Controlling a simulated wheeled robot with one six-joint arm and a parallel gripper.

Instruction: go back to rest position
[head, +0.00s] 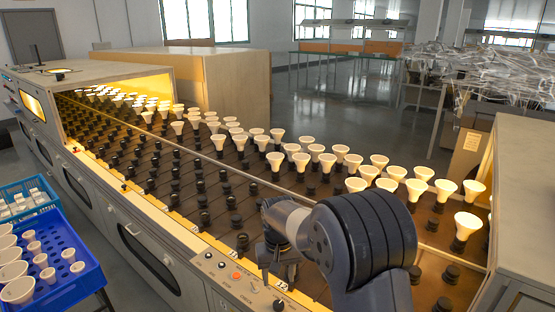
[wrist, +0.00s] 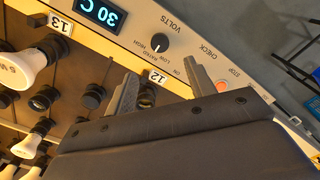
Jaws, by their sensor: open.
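My gripper (wrist: 162,82) shows in the wrist view with its two fingers spread apart and nothing between them. It hangs over the front edge of the burn-in rack, close to the number 12 label (wrist: 153,76) and the control panel (wrist: 187,42). Lit white bulbs (head: 467,224) stand upright in sockets on the rack (head: 292,178). A bulb also shows at the left edge of the wrist view (wrist: 22,68), beside empty dark sockets (wrist: 92,96).
A blue crate (head: 85,287) with white bulbs stands at the lower left, with a lighter blue bin (head: 28,205) behind it. An end housing (head: 528,165) rises at the right. A wrapped pallet load (head: 490,75) is behind. Open floor (head: 330,105) lies beyond the rack.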

